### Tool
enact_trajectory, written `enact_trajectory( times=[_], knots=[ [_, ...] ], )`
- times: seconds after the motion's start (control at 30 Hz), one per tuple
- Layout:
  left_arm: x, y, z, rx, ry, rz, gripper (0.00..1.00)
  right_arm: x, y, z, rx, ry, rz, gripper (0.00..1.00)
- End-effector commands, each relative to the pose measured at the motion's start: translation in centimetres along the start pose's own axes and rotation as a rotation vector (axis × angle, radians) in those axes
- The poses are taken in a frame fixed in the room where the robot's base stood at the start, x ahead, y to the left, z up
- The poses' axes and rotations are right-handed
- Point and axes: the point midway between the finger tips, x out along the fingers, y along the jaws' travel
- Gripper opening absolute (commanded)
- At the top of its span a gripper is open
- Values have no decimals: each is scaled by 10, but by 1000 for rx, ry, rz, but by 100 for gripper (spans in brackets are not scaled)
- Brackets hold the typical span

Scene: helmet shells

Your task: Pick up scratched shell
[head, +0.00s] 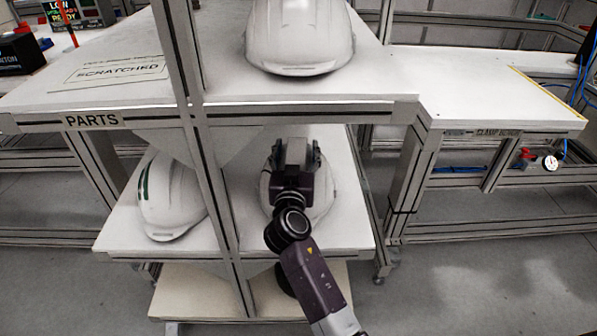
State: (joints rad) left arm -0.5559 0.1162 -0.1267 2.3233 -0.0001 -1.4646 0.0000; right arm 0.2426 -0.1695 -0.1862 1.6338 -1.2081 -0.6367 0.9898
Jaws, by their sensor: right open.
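Three white helmet shells are in the head view. One shell (301,38) sits on the upper table top. One shell (172,200) with a dark green stripe sits at the left of the shelf below. Another shell (322,205) sits on the same shelf to the right, largely hidden behind my right gripper (296,150). My right gripper is open and in front of this shell; I cannot tell whether it touches it. I cannot make out scratches on any shell. A marked area (115,72) reading "SCRATCHED" is on the table top. My left gripper is out of view.
The upper table edge (290,111) overhangs the shelf (335,238). A metal post (205,150) stands between the two lower shells. A side table (480,88) at the right is clear on top. A gauge (550,162) hangs below it.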

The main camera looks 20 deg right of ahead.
Motion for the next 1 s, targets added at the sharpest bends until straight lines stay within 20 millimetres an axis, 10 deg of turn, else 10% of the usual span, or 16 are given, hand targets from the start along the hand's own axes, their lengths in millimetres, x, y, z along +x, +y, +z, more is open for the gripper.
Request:
enact_trajectory(
  times=[0.6, 1.0],
  knots=[
    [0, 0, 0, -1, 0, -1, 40, 0, 0, 0, -1, 1, 0, 1],
    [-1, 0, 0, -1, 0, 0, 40, 1, 0, -3, 0, 4, -1, 0]
  ],
)
